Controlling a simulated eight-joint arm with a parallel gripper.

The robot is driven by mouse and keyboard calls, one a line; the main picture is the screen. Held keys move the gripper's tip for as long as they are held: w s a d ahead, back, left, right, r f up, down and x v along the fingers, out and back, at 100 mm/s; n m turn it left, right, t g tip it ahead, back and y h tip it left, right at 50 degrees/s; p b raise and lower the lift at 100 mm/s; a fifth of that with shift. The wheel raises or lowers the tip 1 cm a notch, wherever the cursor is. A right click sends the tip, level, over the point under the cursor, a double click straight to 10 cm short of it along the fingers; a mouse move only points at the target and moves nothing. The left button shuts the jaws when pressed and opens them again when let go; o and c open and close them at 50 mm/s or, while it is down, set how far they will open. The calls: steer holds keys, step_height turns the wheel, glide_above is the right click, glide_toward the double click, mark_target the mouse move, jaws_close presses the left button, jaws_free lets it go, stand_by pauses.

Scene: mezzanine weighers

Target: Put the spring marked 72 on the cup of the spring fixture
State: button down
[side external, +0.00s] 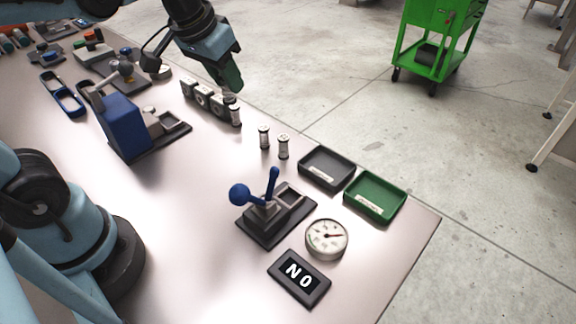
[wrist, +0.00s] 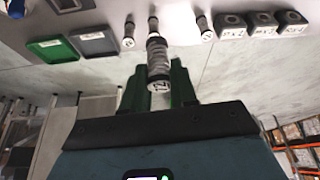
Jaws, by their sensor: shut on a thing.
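My gripper (side external: 229,80) is shut on a spring (wrist: 159,62), which it holds above the table near the row of small blocks. The spring's end label (wrist: 159,86) faces the wrist camera and seems to read 72, though it is small. The green fingers (wrist: 160,92) lie on both sides of the spring. What looks like the spring fixture (side external: 262,232), a dark base with a blue lever and blue ball, stands well to the front right of my gripper in the side view. I cannot clearly make out its cup.
Standing springs (side external: 283,147), (side external: 264,137) and (side external: 236,117) are nearby. Small marked blocks (side external: 203,96) stand in a row. A grey tray (side external: 326,167), green tray (side external: 374,198), dial gauge (side external: 326,238) and "N 0" display (side external: 299,278) surround the fixture. A blue machine (side external: 122,127) stands left.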

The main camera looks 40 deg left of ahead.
steer(key=d+r+n+g, duration=0.1)
steer(key=d+n+g, duration=0.3)
steer(key=n, duration=0.8)
steer(key=s+d+r+n+g, duration=0.1)
steer(key=d+n+g, duration=0.1)
steer(key=d+n, duration=0.7)
steer(key=d+r+n+g, duration=0.1)
steer(key=d+n+g, duration=0.2)
steer(key=n, duration=1.1)
step_height(320, 180, down, 18)
steer(key=shift+d+r, duration=0.1)
steer(key=shift+d, duration=0.05)
steer(key=c, duration=0.9)
jaws_free()
steer(key=shift+f, duration=0.2)
